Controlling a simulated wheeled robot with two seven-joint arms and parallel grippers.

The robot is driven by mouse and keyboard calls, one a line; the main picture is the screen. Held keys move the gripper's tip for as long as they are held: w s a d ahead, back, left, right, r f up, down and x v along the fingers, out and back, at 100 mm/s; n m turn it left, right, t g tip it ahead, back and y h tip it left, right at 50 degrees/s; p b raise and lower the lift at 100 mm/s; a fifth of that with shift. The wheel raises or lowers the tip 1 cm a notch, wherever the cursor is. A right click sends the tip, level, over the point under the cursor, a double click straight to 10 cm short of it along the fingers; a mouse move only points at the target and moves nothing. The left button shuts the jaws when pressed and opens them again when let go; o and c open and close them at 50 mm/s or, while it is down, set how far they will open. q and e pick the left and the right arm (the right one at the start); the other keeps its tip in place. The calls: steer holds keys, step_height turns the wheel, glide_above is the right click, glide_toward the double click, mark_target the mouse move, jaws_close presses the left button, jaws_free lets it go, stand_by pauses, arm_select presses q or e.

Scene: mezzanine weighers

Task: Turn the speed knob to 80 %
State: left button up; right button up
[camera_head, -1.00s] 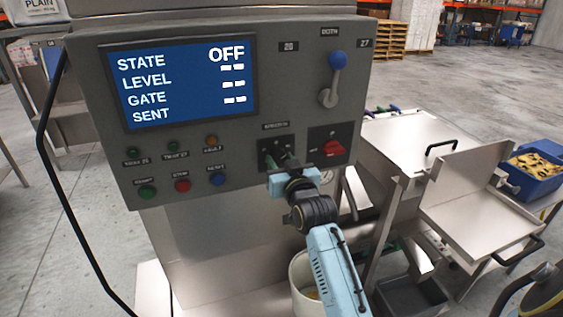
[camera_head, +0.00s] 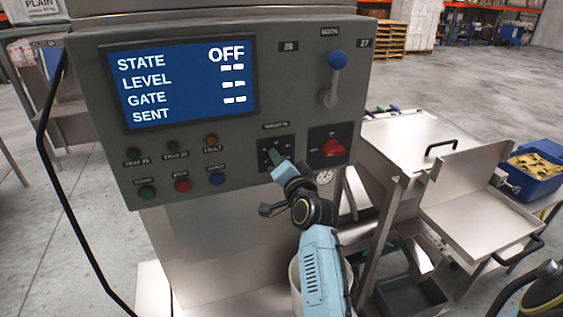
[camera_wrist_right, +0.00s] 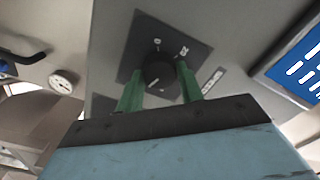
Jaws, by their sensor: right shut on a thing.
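The dark round speed knob (camera_wrist_right: 157,76) sits on a black dial plate (camera_wrist_right: 199,54) in the right wrist view. Its marks are only partly readable. In the head view the dial plate (camera_head: 288,142) is below and right of the screen, and my gripper covers most of the knob. My right gripper (camera_head: 273,157) reaches up to it from below. In the wrist view its green fingers (camera_wrist_right: 160,73) stand on either side of the knob, shut on it. The knob's exact setting cannot be read. My left gripper is not in view.
The screen (camera_head: 190,82) reads STATE OFF. A red switch (camera_head: 333,147) is just right of the dial, with a blue-topped lever (camera_head: 337,62) above it. Several buttons and lamps, including a red button (camera_head: 183,185), sit left of the gripper. Steel trays (camera_head: 480,215) stand to the right.

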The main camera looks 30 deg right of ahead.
steer(key=shift+m, duration=0.6)
steer(key=o, duration=1)
steer(key=v, duration=1.3)
steer(key=shift+s+a, duration=0.1)
steer(key=shift+s, duration=0.05)
